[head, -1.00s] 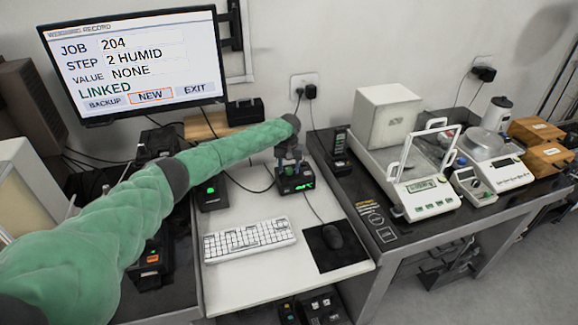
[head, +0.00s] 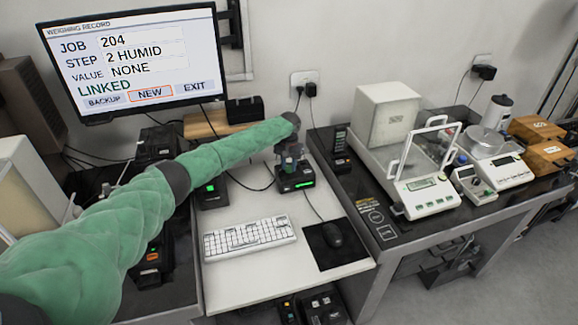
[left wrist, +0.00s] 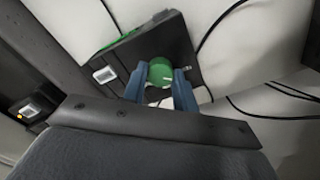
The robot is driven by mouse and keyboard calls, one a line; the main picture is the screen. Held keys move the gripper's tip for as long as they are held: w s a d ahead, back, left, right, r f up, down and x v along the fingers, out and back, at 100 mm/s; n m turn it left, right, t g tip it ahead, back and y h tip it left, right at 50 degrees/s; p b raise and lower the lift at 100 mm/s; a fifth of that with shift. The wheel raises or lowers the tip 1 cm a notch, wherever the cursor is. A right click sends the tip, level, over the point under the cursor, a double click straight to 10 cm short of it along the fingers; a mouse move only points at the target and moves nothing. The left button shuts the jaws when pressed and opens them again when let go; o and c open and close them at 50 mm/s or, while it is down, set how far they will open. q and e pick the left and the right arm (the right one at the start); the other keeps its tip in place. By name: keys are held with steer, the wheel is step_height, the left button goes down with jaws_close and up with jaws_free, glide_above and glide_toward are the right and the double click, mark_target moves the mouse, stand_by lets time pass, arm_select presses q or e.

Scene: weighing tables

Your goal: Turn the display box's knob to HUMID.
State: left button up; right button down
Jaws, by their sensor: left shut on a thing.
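The display box (head: 296,183) is a small black box with a lit green display, on the white desk below the wall socket. In the left wrist view its black top (left wrist: 140,52) carries a round green knob (left wrist: 160,71) with a white pointer line. My left gripper (head: 290,157) reaches down over the box. In the left wrist view its two blue fingers (left wrist: 160,84) are shut on the knob, one on each side. The display's wording is too small to read, and no knob labels are legible. My right gripper is not in view.
The monitor (head: 135,60) reads "STEP 2 HUMID", "VALUE NONE" and "LINKED". A balance (head: 420,190) stands on the dark table at right. A cable runs beside the box.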

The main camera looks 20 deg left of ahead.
mark_target(289, 167)
arm_select(q)
steer(key=m, duration=0.3)
steer(key=shift+m+b, duration=0.3)
steer(key=shift+b, duration=0.05)
steer(key=m, duration=0.2)
steer(key=shift+m, duration=0.3)
steer(key=shift+m+b, duration=0.35)
steer(key=shift+m, duration=1.65)
steer(key=shift+r, duration=0.1)
steer(key=o, duration=0.9)
steer(key=shift+o, duration=0.3)
steer(key=shift+r+b, duration=0.25)
steer(key=shift+b, duration=0.1)
step_height(289, 167, up, 6)
steer(key=shift+r+b, duration=0.25)
steer(key=shift+b, duration=0.75)
steer(key=shift+r, duration=0.3)
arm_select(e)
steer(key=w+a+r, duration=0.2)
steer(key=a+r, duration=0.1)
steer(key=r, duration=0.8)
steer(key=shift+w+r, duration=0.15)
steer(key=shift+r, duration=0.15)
